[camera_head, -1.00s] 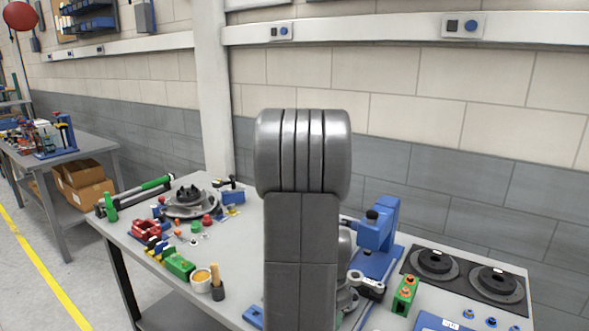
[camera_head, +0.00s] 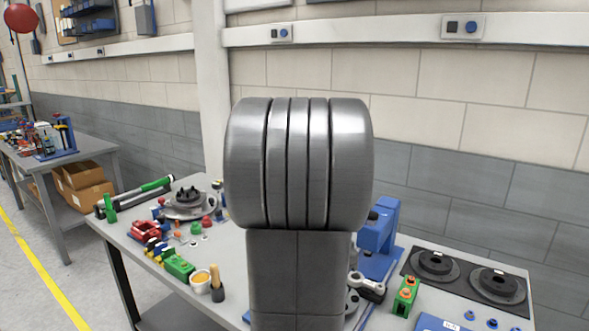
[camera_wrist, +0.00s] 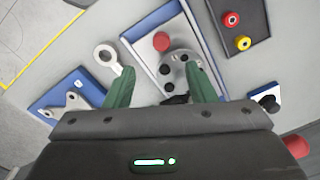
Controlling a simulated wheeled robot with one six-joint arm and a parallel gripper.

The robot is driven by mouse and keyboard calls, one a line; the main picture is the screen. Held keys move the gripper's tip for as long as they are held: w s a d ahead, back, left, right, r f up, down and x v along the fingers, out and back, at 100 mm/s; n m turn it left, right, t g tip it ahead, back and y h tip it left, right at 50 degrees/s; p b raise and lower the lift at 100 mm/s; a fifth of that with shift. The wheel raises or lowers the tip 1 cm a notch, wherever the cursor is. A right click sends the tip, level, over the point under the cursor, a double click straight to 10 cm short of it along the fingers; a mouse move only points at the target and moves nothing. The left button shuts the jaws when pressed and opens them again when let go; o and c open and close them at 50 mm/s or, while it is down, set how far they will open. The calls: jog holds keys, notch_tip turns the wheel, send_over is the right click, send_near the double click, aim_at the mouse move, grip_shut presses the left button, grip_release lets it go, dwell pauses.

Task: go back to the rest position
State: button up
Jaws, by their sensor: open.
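My gripper (camera_wrist: 160,90) shows in the wrist view with its two green fingers spread apart. It is open, and nothing is held between the fingers. Below it on the table are a blue-edged tray (camera_wrist: 138,33) and a grey round metal part (camera_wrist: 180,72) with dark holes, partly behind the right finger. In the head view my grey arm stands upright in the middle and hides my gripper and the middle of the workbench (camera_head: 140,230).
In the head view a blue press (camera_head: 378,235) stands right of my arm, with black discs (camera_head: 465,275) farther right. The wrist view shows a ring-ended link (camera_wrist: 106,56) and a blue plate (camera_wrist: 58,103).

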notch_tip(320, 180, down, 11)
jog(key=shift+w+f, duration=0.15)
jog(key=shift+f, duration=0.05)
jog(key=shift+w+d+f+p, duration=0.15)
jog(key=shift+w+d+p, duration=0.2)
jog(key=shift+w, duration=0.25)
jog(key=shift+w+d+f+p, duration=0.15)
jog(key=shift+w+d+p, duration=0.1)
jog(key=shift+w+d, duration=0.25)
jog(key=shift+w+a, duration=0.1)
jog(key=shift+a+r, duration=0.1)
